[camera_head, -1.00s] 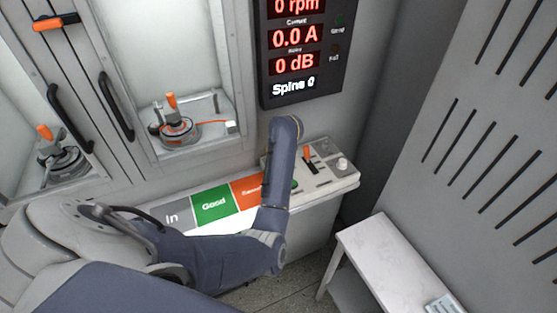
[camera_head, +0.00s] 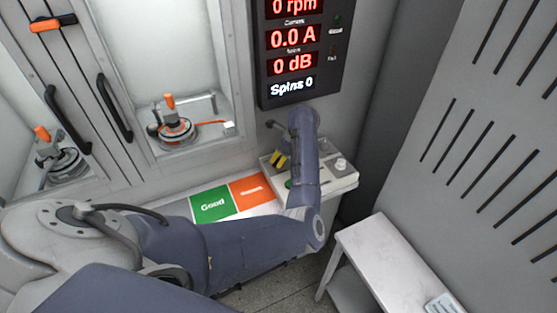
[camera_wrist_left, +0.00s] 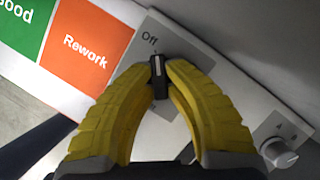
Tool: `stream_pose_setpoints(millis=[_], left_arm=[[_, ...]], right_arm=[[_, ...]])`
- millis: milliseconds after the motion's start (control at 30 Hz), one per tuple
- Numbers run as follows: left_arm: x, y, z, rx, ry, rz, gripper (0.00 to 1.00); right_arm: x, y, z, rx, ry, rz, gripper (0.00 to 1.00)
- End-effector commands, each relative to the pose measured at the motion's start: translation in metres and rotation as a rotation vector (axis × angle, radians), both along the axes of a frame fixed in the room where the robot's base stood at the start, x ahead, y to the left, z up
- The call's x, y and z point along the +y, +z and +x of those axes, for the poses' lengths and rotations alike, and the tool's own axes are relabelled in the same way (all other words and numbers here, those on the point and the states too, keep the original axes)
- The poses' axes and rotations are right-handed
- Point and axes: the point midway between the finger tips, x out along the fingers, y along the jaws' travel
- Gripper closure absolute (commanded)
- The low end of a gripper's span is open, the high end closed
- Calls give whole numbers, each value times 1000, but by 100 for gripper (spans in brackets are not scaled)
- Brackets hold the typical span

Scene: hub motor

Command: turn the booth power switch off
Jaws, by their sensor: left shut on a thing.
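The control panel (camera_head: 343,182) stands out from the wall below the display. In the left wrist view a small black switch lever (camera_wrist_left: 157,72) with a pale stripe rises from it, just below the printed word "Off" (camera_wrist_left: 150,38). My left gripper (camera_head: 279,158) is at the panel's left end, its yellow fingers closed around this lever, one on each side. In the head view my left forearm covers the middle of the panel. My right gripper is not in view.
A white knob (camera_head: 340,164) stands on the panel's right side. Green "Good" (camera_head: 211,204) and orange "Rework" (camera_head: 252,190) areas lie left of the panel. A display (camera_head: 292,50) hangs above. A white table (camera_head: 385,255) stands at lower right.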

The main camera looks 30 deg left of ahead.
Motion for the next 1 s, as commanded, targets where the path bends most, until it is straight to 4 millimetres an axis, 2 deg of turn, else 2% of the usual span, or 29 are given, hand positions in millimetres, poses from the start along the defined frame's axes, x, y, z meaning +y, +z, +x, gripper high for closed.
stream_pose_setpoints(millis=[333,867,900,1000], left_arm=[[1,0,1,0,117,2,100],[2,0,0,0,135,1,100],[2,0,0,0,135,1,83],[1,0,0,0,135,1,71]], right_arm=[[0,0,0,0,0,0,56],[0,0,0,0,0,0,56],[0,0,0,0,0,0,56],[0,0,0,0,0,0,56]])
